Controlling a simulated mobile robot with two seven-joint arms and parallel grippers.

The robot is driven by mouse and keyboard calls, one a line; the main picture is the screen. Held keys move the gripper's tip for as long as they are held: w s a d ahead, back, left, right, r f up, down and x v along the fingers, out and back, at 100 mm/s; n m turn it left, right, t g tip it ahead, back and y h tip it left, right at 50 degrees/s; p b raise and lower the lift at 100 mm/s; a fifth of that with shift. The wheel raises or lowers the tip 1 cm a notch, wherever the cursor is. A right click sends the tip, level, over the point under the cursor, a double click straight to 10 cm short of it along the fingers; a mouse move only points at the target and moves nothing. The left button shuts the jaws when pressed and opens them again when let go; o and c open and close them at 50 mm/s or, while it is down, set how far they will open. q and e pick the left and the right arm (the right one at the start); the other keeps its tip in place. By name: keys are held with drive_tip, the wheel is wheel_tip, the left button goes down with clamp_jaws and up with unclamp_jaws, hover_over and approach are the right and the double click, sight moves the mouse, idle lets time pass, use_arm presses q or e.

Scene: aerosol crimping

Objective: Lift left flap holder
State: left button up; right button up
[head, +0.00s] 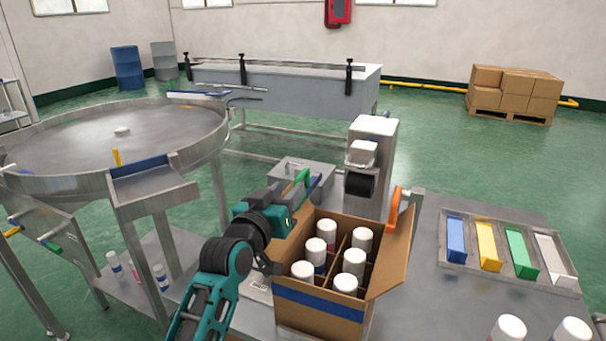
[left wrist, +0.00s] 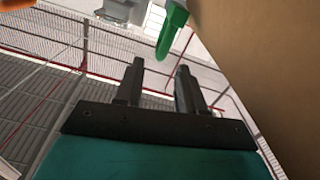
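A green flap holder (head: 302,177) stands at the left side of the open cardboard box (head: 318,305). My left gripper (head: 299,193) is close beside it, at the box's left edge. In the left wrist view the fingers of my left gripper (left wrist: 159,70) are apart with nothing between them. The green holder (left wrist: 173,28) is just beyond the fingertips there, and the box wall (left wrist: 265,70) fills the right side. An orange flap holder (head: 395,208) is at the box's right flap. My left arm partly hides the box's left side. My right gripper is not in view.
Several white-capped cans (head: 327,229) stand inside the box. A crimping machine (head: 371,165) is behind it. A tray (head: 450,262) with coloured blocks lies to the right, and more cans (head: 509,328) stand at the front right. The table between box and tray is clear.

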sight(299, 179)
use_arm(q)
drive_tip(key=x, duration=0.8)
drive_tip(key=shift+w, duration=0.2)
drive_tip(key=shift+f, duration=0.1)
clamp_jaws()
drive_tip(key=shift+d, duration=0.1)
